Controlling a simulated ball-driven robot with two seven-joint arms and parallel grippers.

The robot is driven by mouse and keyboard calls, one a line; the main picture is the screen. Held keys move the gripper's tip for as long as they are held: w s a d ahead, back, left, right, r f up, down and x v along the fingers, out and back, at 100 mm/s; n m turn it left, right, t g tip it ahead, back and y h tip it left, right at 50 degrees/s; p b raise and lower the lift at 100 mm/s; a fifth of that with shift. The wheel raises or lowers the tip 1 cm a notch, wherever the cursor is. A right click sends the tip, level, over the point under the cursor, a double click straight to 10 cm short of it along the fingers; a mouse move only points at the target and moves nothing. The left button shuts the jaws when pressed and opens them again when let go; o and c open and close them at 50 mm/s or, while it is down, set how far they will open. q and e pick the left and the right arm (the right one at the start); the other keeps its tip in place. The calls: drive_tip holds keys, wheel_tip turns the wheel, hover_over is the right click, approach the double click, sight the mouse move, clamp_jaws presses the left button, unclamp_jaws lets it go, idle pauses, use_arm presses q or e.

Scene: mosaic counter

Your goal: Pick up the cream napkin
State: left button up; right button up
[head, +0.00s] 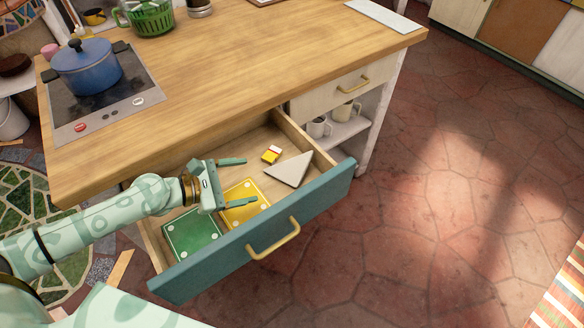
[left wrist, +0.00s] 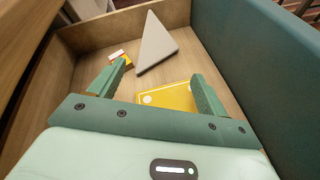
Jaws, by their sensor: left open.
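The cream napkin (head: 289,169) is folded in a triangle and lies in the open drawer (head: 252,240), towards its right end. It also shows in the left wrist view (left wrist: 155,45), ahead of the fingertips. My left gripper (head: 243,181) is open and empty over the drawer, left of the napkin and apart from it. Its two green fingers (left wrist: 160,72) point towards the napkin, which lies beyond the space between them. My right gripper is not in view.
A yellow dotted square (head: 240,192) and a green one (head: 192,233) lie in the drawer, partly under my left gripper. A small yellow-and-red box (head: 272,154) lies beside the napkin. The drawer's teal front and the wooden counter (head: 225,75) bound the space. A blue pot (head: 88,68) stands on the hob.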

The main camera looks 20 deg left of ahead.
sight(292, 173)
use_arm(q)
drive_tip(key=x, duration=0.6)
drive_tip(key=shift+w, duration=0.1)
drive_tip(key=b+x, duration=0.1)
drive_tip(key=x, duration=0.5)
drive_tip(key=shift+d, duration=0.2)
drive_tip(key=shift+r, duration=0.1)
drive_tip(key=c, duration=0.7)
